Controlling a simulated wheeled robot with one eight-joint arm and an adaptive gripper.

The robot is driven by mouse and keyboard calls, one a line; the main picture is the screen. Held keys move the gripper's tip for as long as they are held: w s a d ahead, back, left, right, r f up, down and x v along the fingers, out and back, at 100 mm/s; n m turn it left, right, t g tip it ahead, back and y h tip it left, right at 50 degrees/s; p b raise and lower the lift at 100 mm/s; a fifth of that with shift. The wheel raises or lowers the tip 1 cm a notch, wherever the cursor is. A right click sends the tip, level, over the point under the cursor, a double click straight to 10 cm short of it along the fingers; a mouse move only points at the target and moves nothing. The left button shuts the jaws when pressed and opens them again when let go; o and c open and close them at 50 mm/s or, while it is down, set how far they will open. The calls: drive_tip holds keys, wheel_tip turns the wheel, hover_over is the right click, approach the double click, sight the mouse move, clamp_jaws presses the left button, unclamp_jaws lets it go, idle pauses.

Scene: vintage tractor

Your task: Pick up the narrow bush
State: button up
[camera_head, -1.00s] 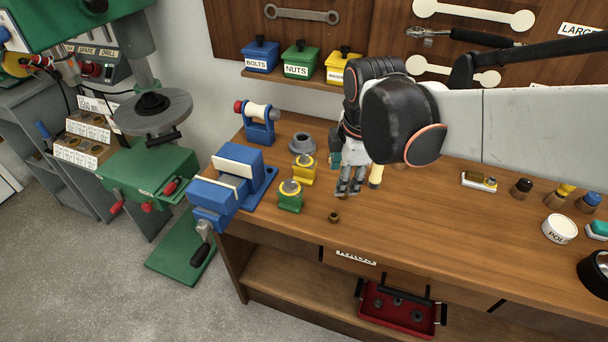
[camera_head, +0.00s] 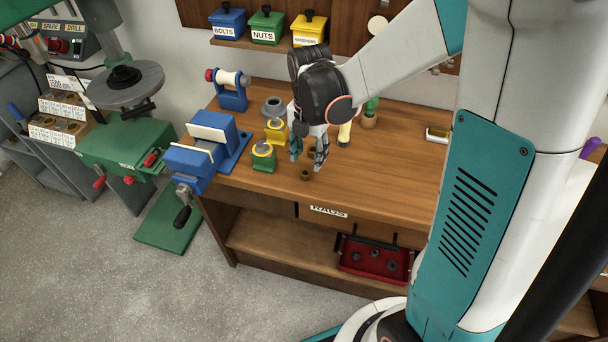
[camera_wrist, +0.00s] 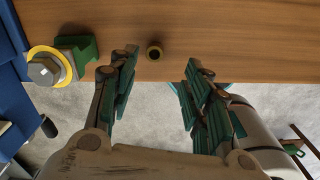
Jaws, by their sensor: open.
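The narrow bush (camera_head: 305,175) is a small bronze-brown ring standing on the wooden bench near its front edge. It also shows in the wrist view (camera_wrist: 155,53), with its dark bore facing me. My gripper (camera_head: 308,158) is open and empty above the bench, close to the bush. In the wrist view the bush lies between the lines of my two spread fingers (camera_wrist: 159,62), just beyond their tips and slightly left of centre. I see no contact. The exact height gap cannot be told.
A green block (camera_head: 263,156) and a yellow block (camera_head: 276,131) stand left of the bush, with a blue vise (camera_head: 205,145) farther left. A cream cylinder (camera_head: 344,133) and a potted cactus (camera_head: 370,113) stand behind right. The bench (camera_head: 400,165) to the right is mostly clear.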

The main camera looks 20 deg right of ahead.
sight(305, 173)
drive_tip(key=shift+w+a+f+b, duration=0.15)
drive_tip(key=shift+f+b, duration=0.5)
drive_tip(key=shift+f, duration=1.15)
drive_tip(key=shift+w+a+f+b, duration=0.15)
drive_tip(key=shift+f+b, duration=0.5)
drive_tip(key=shift+f, duration=1.1)
drive_tip(key=shift+r, duration=0.1)
clamp_jaws()
